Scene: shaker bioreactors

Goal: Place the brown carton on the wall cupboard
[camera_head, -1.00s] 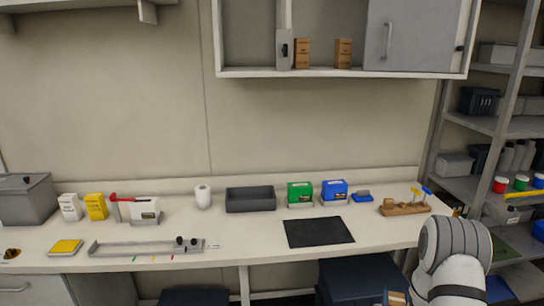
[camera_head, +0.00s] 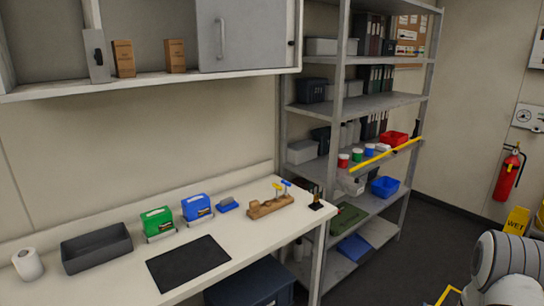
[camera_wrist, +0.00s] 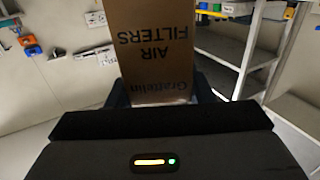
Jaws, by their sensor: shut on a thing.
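My gripper (camera_wrist: 160,98) is shut on a brown carton (camera_wrist: 150,45) in the wrist view. Dark fingers sit on both sides of the carton's lower end. Its printed face reads "AIR FILTERS" upside down, and its far end runs out of the picture. The wall cupboard (camera_head: 150,88) is at the upper left of the head view. Its left part is open, and a grey door (camera_head: 240,35) covers the right part. Two brown cartons, one left (camera_head: 124,58) and one right (camera_head: 175,55), stand upright on its floor with a gap between them. The held carton is hidden in the head view.
Below the cupboard, the workbench (camera_head: 250,235) holds a grey tray (camera_head: 97,248), green and blue boxes and a black mat (camera_head: 188,262). A loaded shelf rack (camera_head: 375,105) stands to its right. A fire extinguisher (camera_head: 508,175) and yellow wet-floor sign (camera_head: 515,222) are at far right.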

